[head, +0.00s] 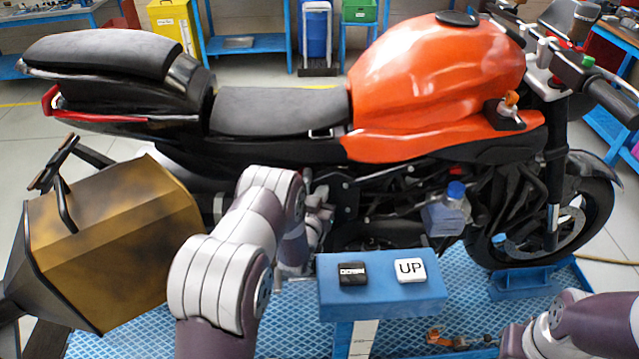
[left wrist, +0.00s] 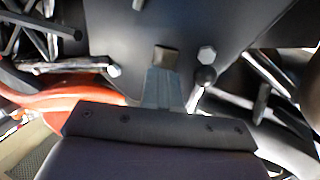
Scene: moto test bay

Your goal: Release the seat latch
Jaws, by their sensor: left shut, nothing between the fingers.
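The motorcycle's black seat (head: 280,110) lies behind the orange tank. A small metal loop (head: 320,133) shows at the seat's lower front edge; I cannot tell if it is the seat latch. My left gripper (head: 318,205) is at the near side of the frame, below the seat, partly hidden by my arm. In the left wrist view its grey fingers (left wrist: 165,72) are shut and empty, in front of a dark plate (left wrist: 190,25). A short round-ended rod (left wrist: 205,75) stands just right of the fingers; contact is unclear. My right gripper is not clearly seen.
A blue control box (head: 382,302) with DOWN and UP buttons stands close in front of the bike. A brown pannier box (head: 120,235) juts out at left. A bottle with a blue cap (head: 447,212) is beside the engine. The orange tank (head: 435,85) rises to the right.

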